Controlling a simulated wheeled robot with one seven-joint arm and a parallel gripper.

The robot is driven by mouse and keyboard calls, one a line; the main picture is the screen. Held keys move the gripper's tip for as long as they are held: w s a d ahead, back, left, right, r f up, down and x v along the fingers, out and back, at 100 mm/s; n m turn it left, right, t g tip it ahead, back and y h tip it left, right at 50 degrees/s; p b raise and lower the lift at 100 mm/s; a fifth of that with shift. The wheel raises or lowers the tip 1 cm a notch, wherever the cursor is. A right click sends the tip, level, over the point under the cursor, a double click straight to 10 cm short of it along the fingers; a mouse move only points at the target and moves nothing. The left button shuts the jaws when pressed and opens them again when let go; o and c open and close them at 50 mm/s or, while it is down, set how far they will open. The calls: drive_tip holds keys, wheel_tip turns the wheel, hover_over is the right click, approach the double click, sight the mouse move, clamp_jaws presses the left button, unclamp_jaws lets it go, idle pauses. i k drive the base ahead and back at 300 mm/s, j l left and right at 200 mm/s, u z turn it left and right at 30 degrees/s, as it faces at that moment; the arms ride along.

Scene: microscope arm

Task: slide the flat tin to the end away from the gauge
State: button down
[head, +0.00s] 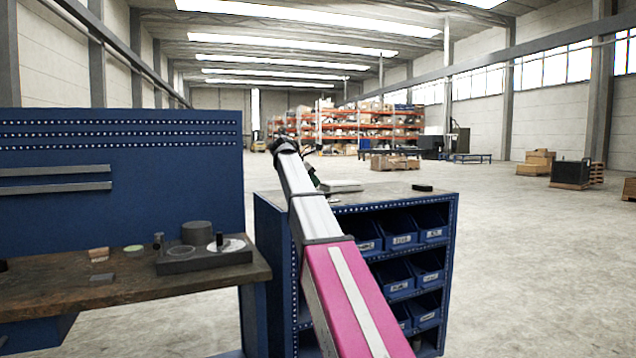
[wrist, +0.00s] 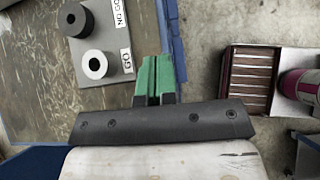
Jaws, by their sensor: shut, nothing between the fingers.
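My gripper's green fingers (wrist: 157,75) are pressed together and empty in the wrist view. The gauge appears to be the grey plate (wrist: 92,38) in the wrist view, with two round pieces and labels reading GO and NO GO. It lies left of my fingers and apart from them.
The blue cabinet (head: 452,240) holds several labelled bins. A small black piece (head: 422,187) lies at its top's right end.

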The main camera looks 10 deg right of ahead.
sight(339, 186)
drive_tip(key=i, duration=0.95)
